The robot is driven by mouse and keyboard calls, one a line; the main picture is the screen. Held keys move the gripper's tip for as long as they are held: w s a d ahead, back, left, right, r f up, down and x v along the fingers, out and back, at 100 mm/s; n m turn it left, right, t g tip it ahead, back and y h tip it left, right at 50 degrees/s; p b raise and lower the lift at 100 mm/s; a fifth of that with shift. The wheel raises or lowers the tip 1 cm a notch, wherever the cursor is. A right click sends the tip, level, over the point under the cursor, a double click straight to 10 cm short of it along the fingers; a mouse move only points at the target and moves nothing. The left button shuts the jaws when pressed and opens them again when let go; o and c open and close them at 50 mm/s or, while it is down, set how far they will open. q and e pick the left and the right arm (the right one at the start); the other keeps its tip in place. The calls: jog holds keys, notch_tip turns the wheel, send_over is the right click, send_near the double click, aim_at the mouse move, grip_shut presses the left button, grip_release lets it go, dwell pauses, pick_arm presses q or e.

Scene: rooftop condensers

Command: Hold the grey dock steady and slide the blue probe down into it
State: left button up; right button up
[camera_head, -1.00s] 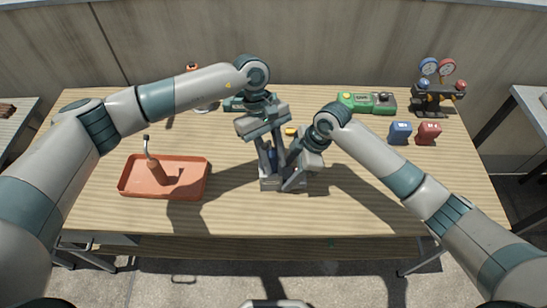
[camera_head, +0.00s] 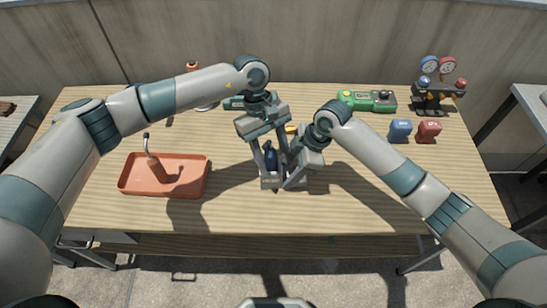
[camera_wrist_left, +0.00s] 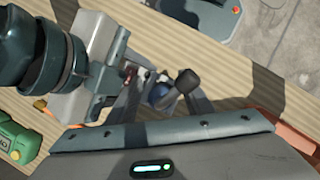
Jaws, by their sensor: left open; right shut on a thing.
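The grey dock (camera_head: 270,182) stands on the wooden table near the middle. The blue probe (camera_head: 270,158) is upright at the dock, its lower end hidden by the dock and fingers. My left gripper (camera_head: 271,168) reaches down from above, open, with its fingers on either side of the probe. In the left wrist view the blue probe (camera_wrist_left: 159,93) shows between the fingers, with a dark knob beside it. My right gripper (camera_head: 291,182) is shut on the dock from the right side. How deep the probe sits cannot be told.
An orange tray (camera_head: 130,185) with a brown-handled tool lies at left. A green device (camera_head: 367,101), a gauge stand (camera_head: 437,90), a blue block (camera_head: 400,131) and a red block (camera_head: 429,132) stand at right. The table front is clear.

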pick_arm(q)
jog(key=shift+r, duration=0.15)
jog(key=v, duration=1.1)
jog(key=shift+w+r, duration=0.2)
jog(key=shift+r, duration=0.15)
pick_arm(e)
jog(key=o, duration=0.9)
jog(key=shift+o, duration=0.8)
jog(key=o, duration=0.3)
jog(key=p+v, duration=0.8)
jog(key=v, duration=0.1)
jog(key=shift+p, duration=0.35)
pick_arm(q)
notch_tip(320, 180, up, 9)
jog(key=shift+f, duration=0.15)
